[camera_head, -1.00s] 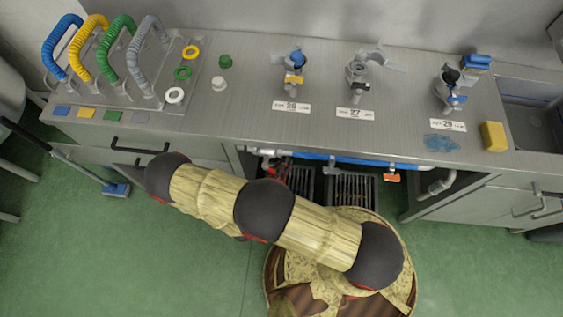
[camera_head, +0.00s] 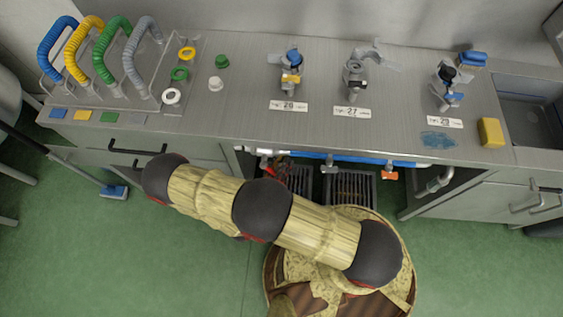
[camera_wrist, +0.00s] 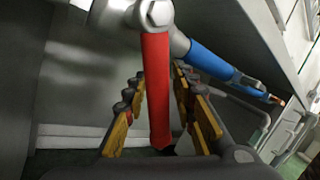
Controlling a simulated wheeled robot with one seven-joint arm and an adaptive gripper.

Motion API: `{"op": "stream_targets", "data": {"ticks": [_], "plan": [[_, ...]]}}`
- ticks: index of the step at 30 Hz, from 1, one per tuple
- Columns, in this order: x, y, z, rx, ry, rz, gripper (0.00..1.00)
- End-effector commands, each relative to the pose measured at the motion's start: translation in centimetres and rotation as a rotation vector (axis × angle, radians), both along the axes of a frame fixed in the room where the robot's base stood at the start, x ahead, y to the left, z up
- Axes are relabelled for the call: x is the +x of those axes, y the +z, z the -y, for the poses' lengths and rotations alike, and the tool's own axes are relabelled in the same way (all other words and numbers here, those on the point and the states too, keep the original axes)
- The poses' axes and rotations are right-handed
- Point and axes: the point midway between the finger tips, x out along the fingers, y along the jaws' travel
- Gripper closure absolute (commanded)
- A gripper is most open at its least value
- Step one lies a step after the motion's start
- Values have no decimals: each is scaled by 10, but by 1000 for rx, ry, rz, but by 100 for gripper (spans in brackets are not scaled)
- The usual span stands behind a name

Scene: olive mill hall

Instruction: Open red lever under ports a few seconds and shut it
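The red lever (camera_wrist: 157,92) hangs straight down from a grey metal valve fitting (camera_wrist: 156,14) in the wrist view. My gripper (camera_wrist: 158,82) is open, with yellow-padded fingers to the left and right of the lever. A gap shows on each side, so neither finger appears to touch it. In the head view, bits of red (camera_head: 283,172) show under the bench, partly hidden by my arm, and my gripper is not clear there. Three port fittings stand on the bench top: left (camera_head: 291,64), middle (camera_head: 354,74) and right (camera_head: 446,80), each behind a number label.
A blue pipe (camera_wrist: 212,64) runs right from the valve, under the bench edge. An orange valve handle (camera_head: 389,175) hangs farther right. Dark floor grates (camera_head: 350,187) lie below. Cabinets flank the opening. A yellow sponge (camera_head: 491,132) and coloured hoses (camera_head: 104,66) are on the bench.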

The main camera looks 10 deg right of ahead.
Motion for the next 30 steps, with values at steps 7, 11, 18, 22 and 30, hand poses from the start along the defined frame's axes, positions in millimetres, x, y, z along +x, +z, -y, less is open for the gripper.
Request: {"op": "stream_targets", "data": {"ticks": [7,11,18,22,30], "plan": [[-11,-4,-13,1,5,1,73],[-25,-9,-28,1,5,2,73],[-55,-20,-58,1,5,1,73],[-68,-25,-71,1,4,1,73],[-81,-29,-83,-1,0,-1,73]]}}
